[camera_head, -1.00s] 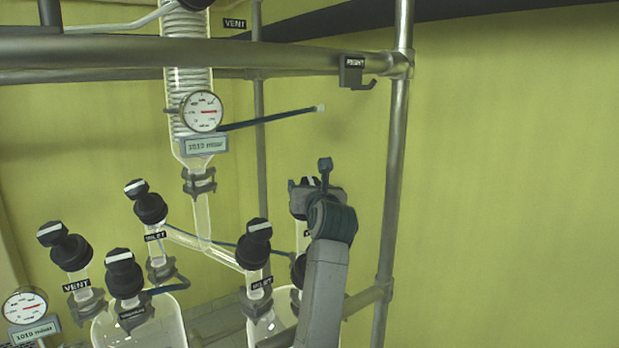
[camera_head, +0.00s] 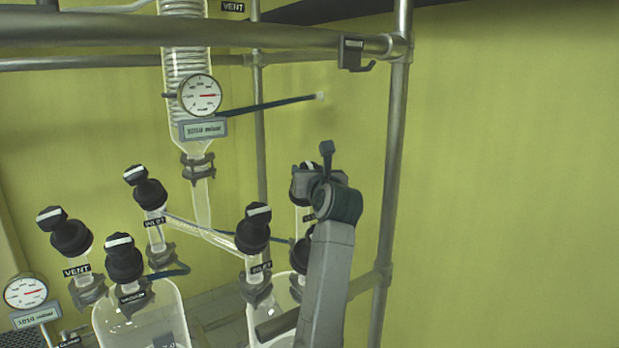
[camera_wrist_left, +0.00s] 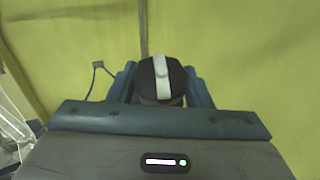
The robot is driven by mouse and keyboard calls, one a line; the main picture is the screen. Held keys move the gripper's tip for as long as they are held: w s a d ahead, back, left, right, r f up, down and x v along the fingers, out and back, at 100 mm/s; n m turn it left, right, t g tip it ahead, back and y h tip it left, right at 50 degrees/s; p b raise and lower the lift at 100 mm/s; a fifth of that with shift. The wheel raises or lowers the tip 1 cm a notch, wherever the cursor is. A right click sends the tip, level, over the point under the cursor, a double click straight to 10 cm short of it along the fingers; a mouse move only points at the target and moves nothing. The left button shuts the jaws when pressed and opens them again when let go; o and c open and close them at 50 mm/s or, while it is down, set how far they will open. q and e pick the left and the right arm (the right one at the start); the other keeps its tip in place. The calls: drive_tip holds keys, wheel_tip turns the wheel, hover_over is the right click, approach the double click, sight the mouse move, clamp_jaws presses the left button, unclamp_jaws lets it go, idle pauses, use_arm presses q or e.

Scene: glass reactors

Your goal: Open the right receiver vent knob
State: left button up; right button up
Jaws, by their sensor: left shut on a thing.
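The right receiver vent knob (camera_head: 302,190) is black with a white stripe on top. It stands on a glass neck at the right receiver (camera_head: 285,295), partly hidden by my gripper. My left gripper (camera_head: 305,182) is shut on this knob. In the left wrist view the knob (camera_wrist_left: 161,80) sits between the two blue-grey fingers, and its white stripe runs nearly along the view, tilted slightly. The label below the knob is mostly covered by my arm. My right gripper is not in view.
Close to the left stands the black inlet knob (camera_head: 254,230). A second black cap is partly hidden behind my arm. A metal frame post (camera_head: 391,170) rises right of my gripper, with a crossbar above. A gauge (camera_head: 200,95) hangs on the condenser. Right of the post is open wall.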

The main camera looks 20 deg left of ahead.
use_arm(q)
drive_tip(key=n+y+b, duration=0.1)
drive_tip(key=n+g+y+b, duration=0.2)
drive_tip(key=n+b, duration=0.1)
drive_tip(key=shift+f, duration=0.25)
drive_tip(key=n+g+y+b, duration=0.1)
drive_tip(key=n+g+y, duration=0.1)
drive_tip(key=n, duration=0.1)
drive_tip(key=shift+r+g+b, duration=0.15)
drive_tip(key=shift+g+b, duration=0.15)
drive_tip(key=shift+n+g+y, duration=0.6)
drive_tip(key=shift+n+g, duration=0.5)
drive_tip(key=shift+n+b, duration=0.3)
drive_tip(key=o, duration=1)
drive_tip(key=shift+w, duration=0.1)
